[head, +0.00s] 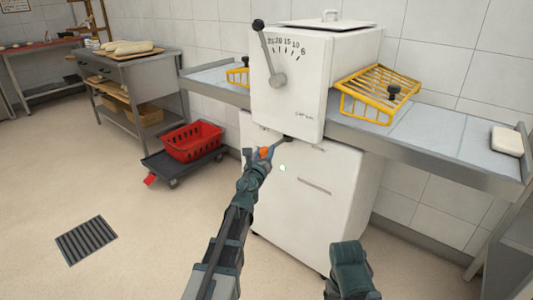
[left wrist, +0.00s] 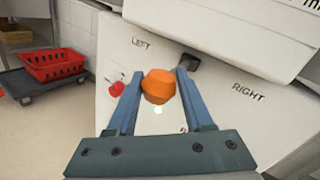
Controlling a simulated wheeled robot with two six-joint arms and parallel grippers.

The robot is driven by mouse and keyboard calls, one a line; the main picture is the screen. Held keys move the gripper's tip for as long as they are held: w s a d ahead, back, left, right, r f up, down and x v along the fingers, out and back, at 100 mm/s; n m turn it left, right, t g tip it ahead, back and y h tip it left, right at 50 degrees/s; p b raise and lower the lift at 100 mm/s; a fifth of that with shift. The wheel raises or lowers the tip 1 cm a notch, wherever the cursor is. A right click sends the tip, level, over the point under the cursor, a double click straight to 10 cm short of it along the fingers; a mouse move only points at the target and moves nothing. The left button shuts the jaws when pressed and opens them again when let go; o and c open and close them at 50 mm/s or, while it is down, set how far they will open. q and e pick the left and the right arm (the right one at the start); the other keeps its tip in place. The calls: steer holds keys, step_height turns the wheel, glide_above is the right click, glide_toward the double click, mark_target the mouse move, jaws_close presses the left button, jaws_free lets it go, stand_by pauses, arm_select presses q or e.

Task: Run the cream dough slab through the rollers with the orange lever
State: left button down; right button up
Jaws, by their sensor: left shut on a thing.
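The cream dough slab (head: 507,141) lies flat at the far right end of the sheeter's right belt (head: 420,133). The white dough sheeter (head: 300,100) stands against the tiled wall. The orange lever (head: 265,152) juts out below its head, and its knob (left wrist: 158,84) is between my left fingers in the left wrist view. My left gripper (head: 260,153) is shut on this knob. The labels LEFT and RIGHT show on the panel, either side of the lever's dark mount (left wrist: 190,62). The rollers are hidden inside the housing. My right gripper is out of view; only part of that arm shows.
Yellow guards (head: 380,92) flank the head, and a black-knobbed thickness handle (head: 268,55) points up-left on its dial. A red crate (head: 192,142) on a dolly and a steel table (head: 130,80) with loaves stand left. The floor in front is open, with a drain grate (head: 86,243).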

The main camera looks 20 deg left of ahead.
arm_select(q)
steer(key=shift+w+a, duration=0.15)
steer(key=shift+a, duration=0.1)
steer(key=shift+c, duration=1.8)
jaws_free()
steer(key=shift+d, duration=0.1)
